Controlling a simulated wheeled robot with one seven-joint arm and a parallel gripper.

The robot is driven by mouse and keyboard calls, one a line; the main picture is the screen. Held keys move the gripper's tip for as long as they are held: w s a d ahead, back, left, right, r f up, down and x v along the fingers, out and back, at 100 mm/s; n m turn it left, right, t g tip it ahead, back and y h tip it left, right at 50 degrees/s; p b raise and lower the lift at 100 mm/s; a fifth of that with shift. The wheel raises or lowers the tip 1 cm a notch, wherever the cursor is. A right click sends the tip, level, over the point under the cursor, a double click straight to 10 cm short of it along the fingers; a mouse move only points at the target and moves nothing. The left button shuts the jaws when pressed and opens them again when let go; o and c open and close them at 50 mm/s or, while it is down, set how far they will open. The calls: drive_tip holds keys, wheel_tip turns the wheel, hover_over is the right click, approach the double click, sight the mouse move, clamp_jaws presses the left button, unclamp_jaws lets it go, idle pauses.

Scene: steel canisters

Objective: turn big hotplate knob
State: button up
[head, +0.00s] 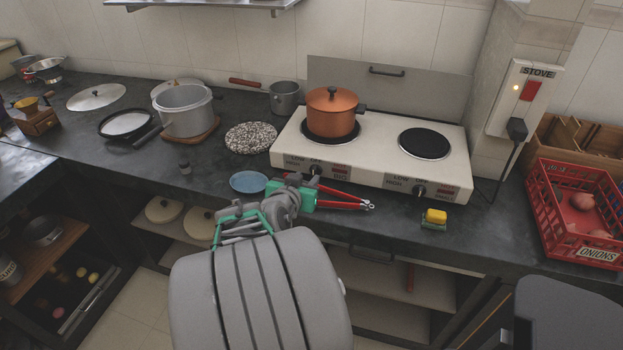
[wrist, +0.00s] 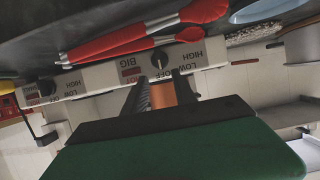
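The white hotplate (head: 375,160) stands on the dark counter with two black burners. Its front-left knob (head: 316,170), beside the "BIG" label, is mostly dark and partly hidden by my gripper in the head view. In the wrist view, which is upside down, the big knob (wrist: 159,60) shows just beyond and between my fingertips, its pointer near "OFF". My gripper (wrist: 161,77) is open, with a clear gap between its dark fingers; contact with the knob cannot be told. The head view shows my gripper (head: 309,183) at the hotplate's front left. The small knob (head: 420,190) is farther right.
A copper pot (head: 332,112) sits on the left burner. Red-handled utensils (head: 343,201) lie on the counter before the hotplate, close to my gripper. A blue plate (head: 248,181) is to the left, and a yellow sponge (head: 436,216) and a red onion crate (head: 575,228) are to the right.

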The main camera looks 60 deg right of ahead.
sight(313, 172)
drive_tip(key=x, duration=0.6)
drive_tip(key=shift+d+f, duration=0.1)
drive_tip(key=shift+d, duration=0.1)
drive_tip(key=shift+c, duration=0.3)
clamp_jaws()
